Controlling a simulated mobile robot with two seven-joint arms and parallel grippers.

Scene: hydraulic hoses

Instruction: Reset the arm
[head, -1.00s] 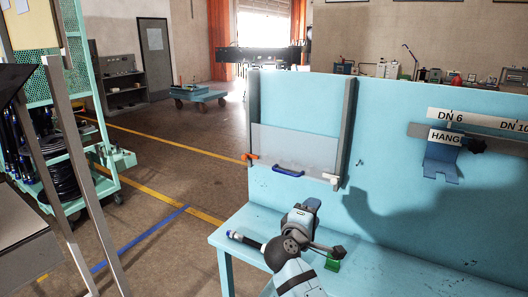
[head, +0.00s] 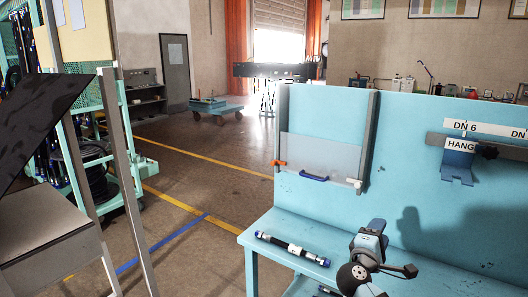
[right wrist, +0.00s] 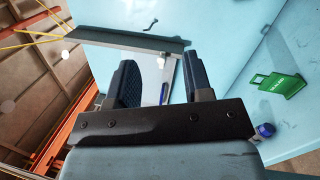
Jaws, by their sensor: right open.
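My right gripper (head: 374,232) is above the front of the light blue bench, with its arm coming up from the bottom edge. In the right wrist view its two dark fingers (right wrist: 162,82) stand apart with nothing between them. A black hose with a white band and blue end caps (head: 292,248) lies on the bench top, to the left of the gripper and apart from it. My left gripper is not in view.
A blue hanger (head: 458,162) is on the bench's back panel under the DN 6 label. A clear panel with a blue handle (head: 314,178) stands at the panel's left. A green tag (right wrist: 278,86) shows in the right wrist view.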

